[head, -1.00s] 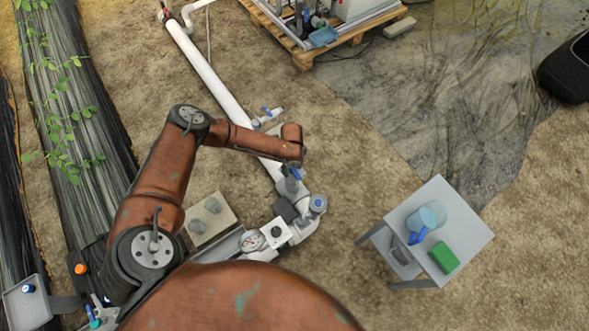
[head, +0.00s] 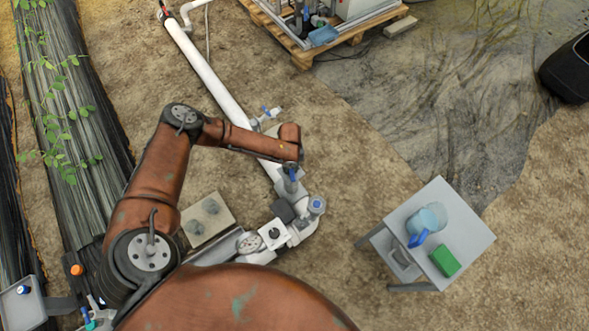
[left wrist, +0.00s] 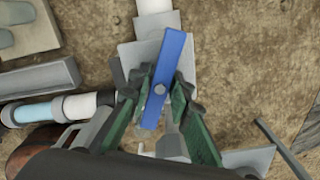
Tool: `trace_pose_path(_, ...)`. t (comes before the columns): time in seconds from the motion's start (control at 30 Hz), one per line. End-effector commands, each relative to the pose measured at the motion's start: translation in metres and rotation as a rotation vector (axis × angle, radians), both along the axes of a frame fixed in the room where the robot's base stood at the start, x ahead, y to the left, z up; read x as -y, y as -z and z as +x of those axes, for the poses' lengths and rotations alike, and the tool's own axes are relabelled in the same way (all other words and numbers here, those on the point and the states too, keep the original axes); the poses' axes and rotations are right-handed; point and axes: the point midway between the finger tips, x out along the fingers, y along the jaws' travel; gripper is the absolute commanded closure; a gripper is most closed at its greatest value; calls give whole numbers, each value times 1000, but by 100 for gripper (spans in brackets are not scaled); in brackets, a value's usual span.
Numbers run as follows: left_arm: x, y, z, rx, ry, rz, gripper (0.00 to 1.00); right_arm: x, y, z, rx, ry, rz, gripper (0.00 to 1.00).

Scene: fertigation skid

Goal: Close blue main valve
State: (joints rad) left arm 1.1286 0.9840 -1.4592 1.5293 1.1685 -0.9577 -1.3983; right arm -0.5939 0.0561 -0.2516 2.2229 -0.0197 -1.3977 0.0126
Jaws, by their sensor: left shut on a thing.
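The blue main valve handle (left wrist: 177,48) is a flat bar with a round bolt at its middle, on a grey valve body (left wrist: 140,60). In the left wrist view it lies nearly along the white pipe (left wrist: 155,6), tilted slightly. My left gripper (left wrist: 162,88) is shut on the handle, with a green-padded finger on each side of it. In the head view my left gripper (head: 290,168) is over the valve and the blue handle (head: 293,174) shows only partly below my wrist. My right gripper is not in view.
A smaller blue-handled valve (head: 267,113) branches off the white pipe (head: 205,70). A gauge (head: 250,242) and a blue-topped fitting (head: 316,206) sit close by the main valve. Bare soil lies between.

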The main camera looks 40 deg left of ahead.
Motion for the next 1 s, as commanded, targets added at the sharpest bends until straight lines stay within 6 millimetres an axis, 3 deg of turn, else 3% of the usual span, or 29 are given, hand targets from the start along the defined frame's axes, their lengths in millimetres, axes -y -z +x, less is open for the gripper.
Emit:
trace_pose_path(0.7,1,5,-3,-4,1068,-3,100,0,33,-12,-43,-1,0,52)
trace_pose_path(1.0,1,4,-3,-4,1221,-2,100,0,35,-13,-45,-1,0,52)
